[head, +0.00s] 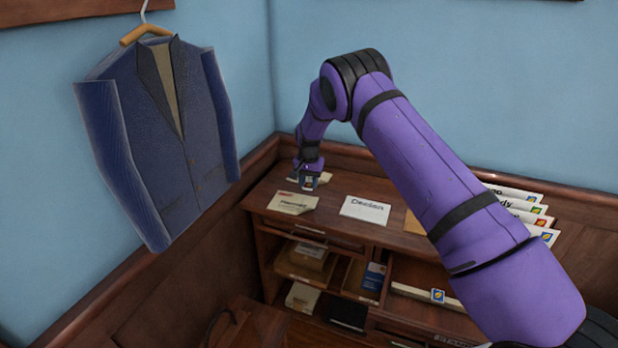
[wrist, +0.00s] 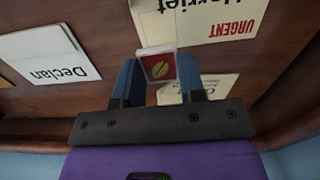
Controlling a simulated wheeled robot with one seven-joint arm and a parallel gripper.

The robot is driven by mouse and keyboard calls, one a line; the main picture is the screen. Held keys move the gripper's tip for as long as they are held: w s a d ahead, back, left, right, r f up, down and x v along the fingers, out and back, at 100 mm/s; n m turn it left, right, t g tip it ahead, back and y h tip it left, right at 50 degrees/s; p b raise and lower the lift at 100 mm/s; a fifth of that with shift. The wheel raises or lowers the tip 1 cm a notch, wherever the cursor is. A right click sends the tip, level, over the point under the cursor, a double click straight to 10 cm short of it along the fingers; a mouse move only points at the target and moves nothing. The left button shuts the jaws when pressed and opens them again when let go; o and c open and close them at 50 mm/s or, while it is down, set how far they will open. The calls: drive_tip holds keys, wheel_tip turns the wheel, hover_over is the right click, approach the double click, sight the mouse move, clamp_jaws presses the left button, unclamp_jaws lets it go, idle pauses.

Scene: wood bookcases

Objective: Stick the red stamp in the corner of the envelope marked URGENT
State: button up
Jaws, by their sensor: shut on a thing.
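My gripper (wrist: 158,64) is shut on the red stamp (wrist: 158,68), a small square with a yellow emblem and pale border, held between its blue fingers. The envelope marked URGENT (wrist: 235,14), also bearing the name Harriet, lies at the top of the wrist view, partly cut off; red lettering marks one corner. In the head view this cream envelope (head: 291,203) lies near the desk's front left, in front of my gripper (head: 309,182). The stamp looks apart from that envelope's printed corner; its exact height is unclear.
A white envelope marked Declan (head: 365,210) lies to the right. Another cream envelope (wrist: 215,84) lies partly hidden behind my gripper. Several upright envelopes (head: 515,198) stand at the right. Shelves (head: 330,255) are below the desktop, and a jacket (head: 165,130) hangs at left.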

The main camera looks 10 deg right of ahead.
sight(309, 201)
drive_tip(key=shift+f, duration=3)
drive_tip(key=o, duration=1.4)
drive_tip(key=shift+r, duration=0.15)
drive_tip(key=shift+r, duration=3.35)
